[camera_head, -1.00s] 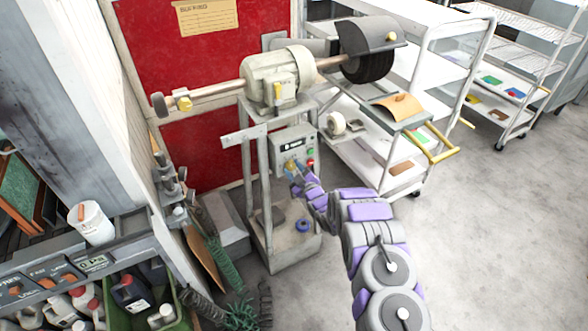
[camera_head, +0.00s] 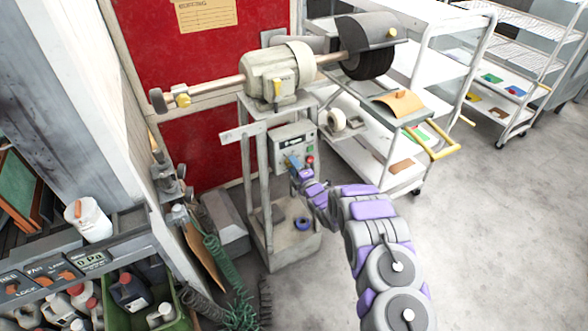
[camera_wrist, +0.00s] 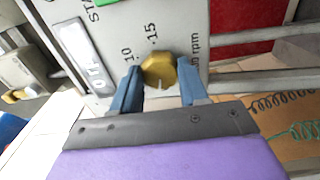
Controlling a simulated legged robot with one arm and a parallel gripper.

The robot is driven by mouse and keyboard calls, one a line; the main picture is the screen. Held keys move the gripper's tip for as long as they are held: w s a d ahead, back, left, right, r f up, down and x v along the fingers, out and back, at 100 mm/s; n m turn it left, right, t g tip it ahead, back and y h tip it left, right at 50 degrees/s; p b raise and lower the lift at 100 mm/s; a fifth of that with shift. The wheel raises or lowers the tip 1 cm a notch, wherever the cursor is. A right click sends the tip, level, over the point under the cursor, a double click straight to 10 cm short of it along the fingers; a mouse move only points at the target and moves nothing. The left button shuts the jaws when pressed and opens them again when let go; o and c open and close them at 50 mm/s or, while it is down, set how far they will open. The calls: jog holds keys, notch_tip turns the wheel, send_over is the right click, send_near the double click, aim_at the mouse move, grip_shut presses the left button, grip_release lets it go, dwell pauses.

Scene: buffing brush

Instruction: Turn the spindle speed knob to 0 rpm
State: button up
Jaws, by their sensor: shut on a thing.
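The spindle speed knob (camera_wrist: 160,72) is yellow and many-sided, on the pale control panel (camera_wrist: 110,48). It sits beside the printed marks 10 and 15 and the letters rpm. A light notch shows on its face, but I cannot read its exact setting. My gripper (camera_wrist: 160,84) has its blue fingers on either side of the knob, shut on it. In the head view my gripper (camera_head: 292,164) reaches the front of the control box (camera_head: 293,139) under the motor and hides most of the knob.
The buffing machine's motor (camera_head: 279,78) is above the box, with a dark brush wheel (camera_head: 368,64) to its right. A red button (camera_head: 310,159) is close to my gripper. A white trolley (camera_head: 402,180) stands right. The floor at right is clear.

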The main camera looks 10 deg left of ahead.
jog(key=shift+s+f+n+b, duration=0.1)
jog(key=shift+f+n+b, duration=0.15)
jog(key=shift+n, duration=0.35)
jog(key=shift+s+f+n+b, duration=0.15)
jog(key=shift+n+b, duration=0.1)
jog(key=shift+n, duration=0.35)
jog(key=shift+w+n, duration=0.1)
jog(key=shift+n, duration=0.2)
jog(key=o, duration=0.8)
jog(key=shift+o, duration=1.3)
jog(key=shift+w+r, duration=0.1)
jog(key=shift+r, duration=0.1)
jog(key=p+v, duration=0.2)
jog(key=v, duration=1.5)
jog(key=shift+p, duration=0.35)
jog(key=shift+d, duration=0.1)
jog(key=shift+d, duration=0.1)
